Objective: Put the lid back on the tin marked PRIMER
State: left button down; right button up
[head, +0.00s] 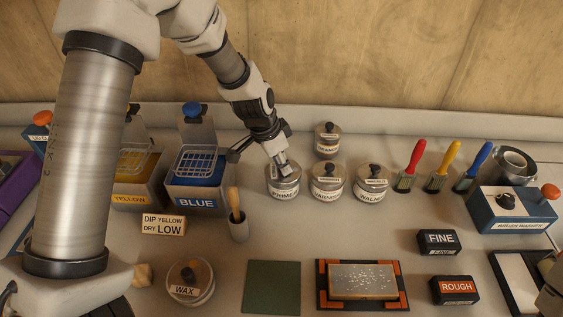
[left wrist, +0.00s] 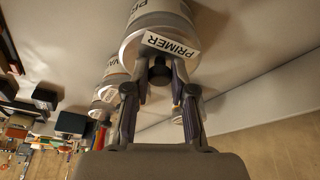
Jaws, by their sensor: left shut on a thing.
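The tin marked PRIMER (head: 283,191) stands at the left of a row of lidded tins on the bench. My left gripper (head: 282,164) is above it, reaching down from the back left. In the left wrist view, my left gripper (left wrist: 160,72) is shut on the dark knob of the lid marked PRIMER (left wrist: 140,47). The lid is at the top of the tin (left wrist: 160,8), lined up with it or nearly so. I cannot tell whether it is fully seated.
The VARNISH tin (head: 327,190) and WALNUT tin (head: 371,190) stand close on the right, another tin (head: 328,140) behind. A green mat (head: 272,288) lies in front.

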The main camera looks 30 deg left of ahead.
dwell(0.3)
pick_arm(q)
jog(key=shift+c, duration=2.1)
grip_release()
jog(key=shift+r+p, duration=2.85)
jog(key=shift+r, duration=0.7)
jog(key=shift+c, duration=0.3)
grip_shut()
jog(key=shift+f, duration=0.25)
